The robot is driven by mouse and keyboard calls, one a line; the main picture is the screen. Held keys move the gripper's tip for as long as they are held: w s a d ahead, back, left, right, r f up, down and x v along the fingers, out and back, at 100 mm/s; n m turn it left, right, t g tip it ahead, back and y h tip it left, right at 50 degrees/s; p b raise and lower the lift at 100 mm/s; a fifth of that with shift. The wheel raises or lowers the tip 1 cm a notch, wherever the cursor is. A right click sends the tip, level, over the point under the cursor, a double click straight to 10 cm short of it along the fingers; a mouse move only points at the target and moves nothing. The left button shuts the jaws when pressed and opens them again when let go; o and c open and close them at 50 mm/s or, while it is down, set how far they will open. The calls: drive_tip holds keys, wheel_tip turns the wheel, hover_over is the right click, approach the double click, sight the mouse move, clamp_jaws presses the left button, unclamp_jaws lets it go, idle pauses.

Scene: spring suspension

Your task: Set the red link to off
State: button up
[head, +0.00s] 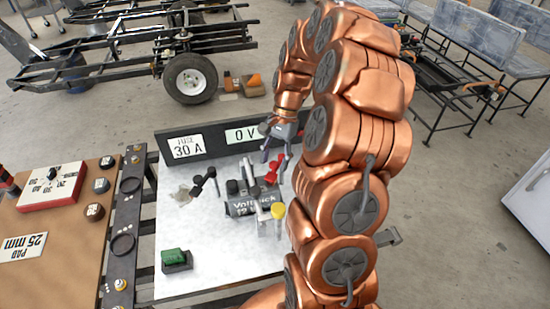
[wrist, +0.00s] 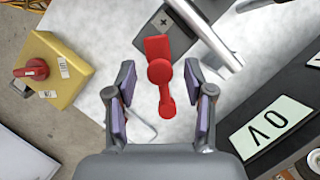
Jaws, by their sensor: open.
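The red link (head: 271,173) stands on the white bench top by the grey battery block (head: 242,205), below my gripper. In the wrist view the red link (wrist: 159,72) shows a square end, a round knob and a narrower bar pointing toward my palm. My gripper (head: 277,152) is open above it. In the wrist view my gripper (wrist: 161,98) has one finger on each side of the link, with clear gaps and no visible contact. The link's base is partly hidden, and I cannot read an on or off mark on it.
A black panel (head: 215,148) with "30 A" and "0 V" plates stands behind the bench top. A yellow box (wrist: 58,68) with a red rotary knob is at left in the wrist view. A black clamp (head: 204,180), yellow-capped post (head: 278,211) and green block (head: 176,257) stand nearby.

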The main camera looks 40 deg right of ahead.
clamp_jaws()
idle(0.3)
idle(0.3)
